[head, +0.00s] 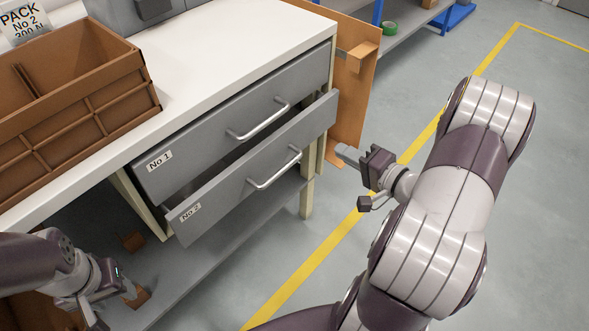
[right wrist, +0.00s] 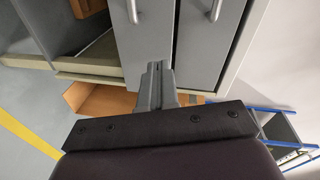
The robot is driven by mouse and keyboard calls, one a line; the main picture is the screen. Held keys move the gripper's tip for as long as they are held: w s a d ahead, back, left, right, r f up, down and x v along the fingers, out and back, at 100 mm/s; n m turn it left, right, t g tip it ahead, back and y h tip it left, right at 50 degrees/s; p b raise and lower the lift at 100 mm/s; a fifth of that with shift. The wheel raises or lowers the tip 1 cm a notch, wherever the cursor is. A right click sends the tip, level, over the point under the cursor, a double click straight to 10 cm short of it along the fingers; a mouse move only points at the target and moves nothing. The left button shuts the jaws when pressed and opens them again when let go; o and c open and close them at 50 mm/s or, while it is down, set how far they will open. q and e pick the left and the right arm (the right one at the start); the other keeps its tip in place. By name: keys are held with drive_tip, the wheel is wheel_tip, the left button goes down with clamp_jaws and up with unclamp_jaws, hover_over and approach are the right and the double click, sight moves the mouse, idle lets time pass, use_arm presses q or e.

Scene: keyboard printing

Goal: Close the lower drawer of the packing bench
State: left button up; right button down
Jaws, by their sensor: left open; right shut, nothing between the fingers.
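The packing bench (head: 215,62) has two grey drawers. The lower drawer (head: 225,195), labelled No 2, stands pulled out, its front jutting past the upper drawer (head: 205,140), labelled No 1. The lower drawer's bar handle (head: 275,170) is free. My right gripper (head: 345,154) is shut and empty, to the right of the lower drawer's right end. In the right wrist view its fingers (right wrist: 157,72) overlap the sideways-seen lower drawer front (right wrist: 148,35); I cannot tell whether they touch. My left gripper (head: 118,300) is open at the lower left, near the bench's lower shelf, away from the drawers.
A brown divided box (head: 75,105) stands on the bench top. Brown boards (head: 358,75) lean beyond the bench's right end. A blue-framed shelf (head: 425,35) holding a green tape roll (head: 390,28) stands behind. Grey floor with a yellow line (head: 330,240) is clear in front.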

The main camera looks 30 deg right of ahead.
drive_tip(key=s+f+m+y, duration=0.1)
drive_tip(key=s+f, duration=0.1)
drive_tip(key=t+b, duration=0.1)
drive_tip(key=b, duration=0.5)
approach(292, 128)
drive_tip(key=shift+y, duration=0.4)
drive_tip(key=x, duration=0.5)
drive_tip(key=shift+w+f, duration=0.4)
drive_tip(key=shift+w+a+r+m, duration=0.15)
drive_tip(key=shift+w+m, duration=0.15)
drive_tip(key=shift+w, duration=0.2)
use_arm(q)
wheel_tip(292, 128, down, 8)
